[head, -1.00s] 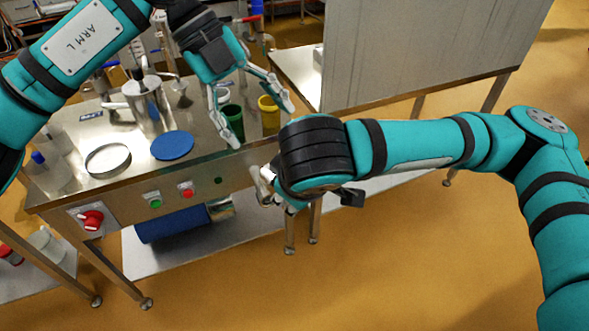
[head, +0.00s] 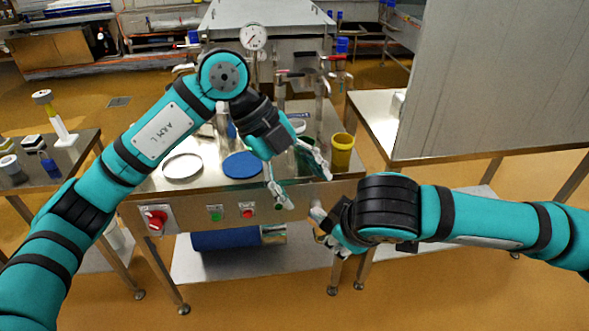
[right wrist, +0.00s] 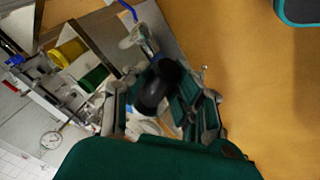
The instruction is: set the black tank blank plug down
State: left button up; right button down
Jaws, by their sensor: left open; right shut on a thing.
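The black tank blank plug (right wrist: 157,90) is a dark rounded piece between the fingers of my right gripper (right wrist: 162,108) in the right wrist view. In the head view my right gripper (head: 325,232) is shut low in front of the bench's front edge, and I cannot make out the plug there. My left gripper (head: 308,190) is open and empty, its fingers pointing down near the bench's front right part, just above my right gripper in the picture.
A green cup (right wrist: 95,79) stands beside the yellow one. A grey panel (head: 500,85) stands at the right. A side table (head: 80,150) is at the left.

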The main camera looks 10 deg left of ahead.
aim_at(325, 216)
pick_arm(q)
jog(key=x, duration=0.9)
jog(key=shift+c, duration=0.2)
jog(key=c, duration=0.9)
jog(key=shift+w+d+r, duration=0.1)
jog(key=c, duration=0.3)
pick_arm(e)
jog(key=c, duration=1.4)
grip_release()
jog(key=shift+a, duration=0.1)
jog(key=o, duration=0.4)
jog(key=shift+c, duration=0.2)
